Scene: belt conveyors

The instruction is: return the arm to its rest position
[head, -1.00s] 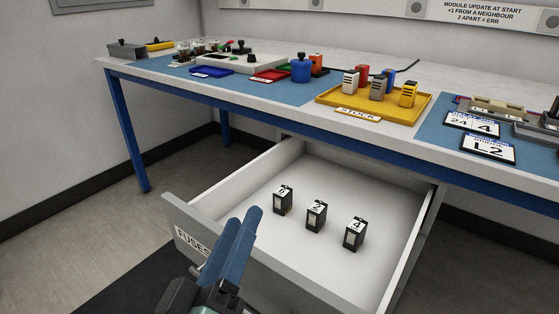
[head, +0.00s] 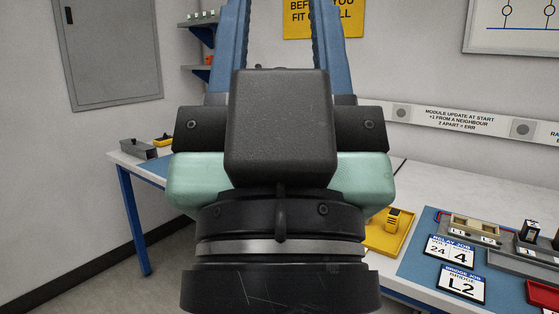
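My gripper (head: 279,25) is raised upright close in front of the camera and fills the middle of the head view. Its two blue fingers point up and stand wide apart, with only wall and a yellow sign seen between them. The fingertips are cut off by the top edge. My black and pale green wrist hides most of the bench's middle.
The bench (head: 475,195) runs behind my arm. A yellow tray (head: 388,241) with a yellow module shows at right. Cards reading 4 (head: 451,251) and L2 (head: 461,283) lie near a fixture (head: 475,229). A grey cabinet (head: 112,50) hangs at left. The fuse drawer is not visible.

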